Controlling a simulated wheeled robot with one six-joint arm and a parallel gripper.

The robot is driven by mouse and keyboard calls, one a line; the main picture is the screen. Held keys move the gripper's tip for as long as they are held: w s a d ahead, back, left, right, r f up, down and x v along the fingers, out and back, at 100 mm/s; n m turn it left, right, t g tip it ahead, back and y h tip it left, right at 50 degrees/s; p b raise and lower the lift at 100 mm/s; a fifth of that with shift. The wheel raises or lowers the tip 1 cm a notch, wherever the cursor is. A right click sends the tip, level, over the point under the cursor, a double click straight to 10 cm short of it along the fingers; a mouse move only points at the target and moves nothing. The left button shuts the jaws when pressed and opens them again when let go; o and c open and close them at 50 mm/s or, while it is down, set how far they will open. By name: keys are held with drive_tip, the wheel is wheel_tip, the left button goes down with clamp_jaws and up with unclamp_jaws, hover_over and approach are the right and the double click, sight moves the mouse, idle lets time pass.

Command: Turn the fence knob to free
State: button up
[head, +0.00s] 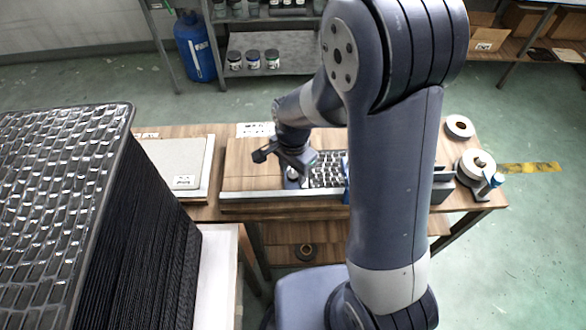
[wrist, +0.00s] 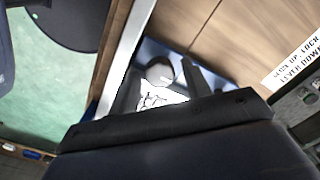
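The fence knob (wrist: 160,71) is a round, pale grey knob in the wrist view. It stands over a white plate with dark marks (wrist: 163,97) on a dark blue base. In the head view a small pale part at the knob's place (head: 293,174) shows just under my gripper. My gripper (head: 297,163) is low over the bench, pointing down. In the wrist view its dark fingers stand apart on either side of the knob, which shows between them. I see no clear contact. The gripper's body hides the near side, and the knob's setting cannot be read.
A pale metal rail (head: 285,193) runs along the bench's front edge. A keyed black panel (head: 328,170) lies right of my gripper. A tall stack of dark panels (head: 60,170) stands at left. Tape rolls (head: 459,126) lie at right. A printed label (wrist: 298,62) is on the bench.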

drive_tip(key=c, duration=0.8)
drive_tip(key=shift+n, duration=0.4)
drive_tip(key=n+b, duration=0.1)
drive_tip(key=n, duration=0.3)
drive_tip(key=n+b, duration=0.1)
drive_tip(key=n, duration=0.8)
drive_tip(key=shift+n+b, duration=0.45)
drive_tip(key=shift+n, duration=1.55)
